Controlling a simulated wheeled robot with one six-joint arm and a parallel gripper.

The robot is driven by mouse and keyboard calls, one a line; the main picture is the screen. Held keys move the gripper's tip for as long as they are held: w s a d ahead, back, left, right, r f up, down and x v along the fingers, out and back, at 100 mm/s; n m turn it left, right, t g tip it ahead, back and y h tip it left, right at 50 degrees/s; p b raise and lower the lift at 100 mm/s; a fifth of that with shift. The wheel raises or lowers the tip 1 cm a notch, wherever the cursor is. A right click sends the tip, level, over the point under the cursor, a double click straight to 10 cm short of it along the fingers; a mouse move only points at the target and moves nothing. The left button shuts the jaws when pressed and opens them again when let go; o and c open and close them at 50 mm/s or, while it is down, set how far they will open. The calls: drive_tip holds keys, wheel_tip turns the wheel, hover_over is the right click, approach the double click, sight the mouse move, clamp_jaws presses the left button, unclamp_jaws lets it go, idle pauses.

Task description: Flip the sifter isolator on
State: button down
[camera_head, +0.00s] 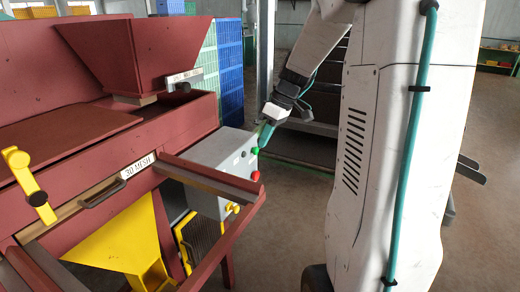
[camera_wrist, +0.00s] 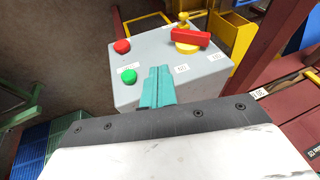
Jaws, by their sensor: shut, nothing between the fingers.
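The grey control box (camera_head: 222,160) is mounted on the side of the maroon sifter machine. It also shows in the wrist view (camera_wrist: 150,45). The isolator is a red bar handle (camera_wrist: 190,38) on a yellow disc (camera_wrist: 187,48), at the right of the box face in the wrist view. Its handle lies nearly crosswise in that picture; the small labels beside it are too blurred to read. My gripper (camera_head: 264,135) has its teal fingers (camera_wrist: 157,76) shut and empty. They are near the box, close to the green button (camera_wrist: 129,76), with the isolator off to their right in the wrist view.
A red button (camera_wrist: 122,46) is also on the box. A maroon rail (camera_head: 215,178) with a grey top juts out near the box. A yellow chute (camera_head: 125,240) hangs below the sifter. Blue crates (camera_head: 229,70) stand behind. The floor right of the box is clear.

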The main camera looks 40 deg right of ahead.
drive_tip(key=s+a+x, duration=0.1)
drive_tip(key=s+x, duration=0.1)
drive_tip(key=x, duration=0.9)
drive_tip(key=shift+w+a, duration=0.2)
drive_tip(key=shift+a, duration=0.05)
drive_tip(key=shift+f, duration=0.25)
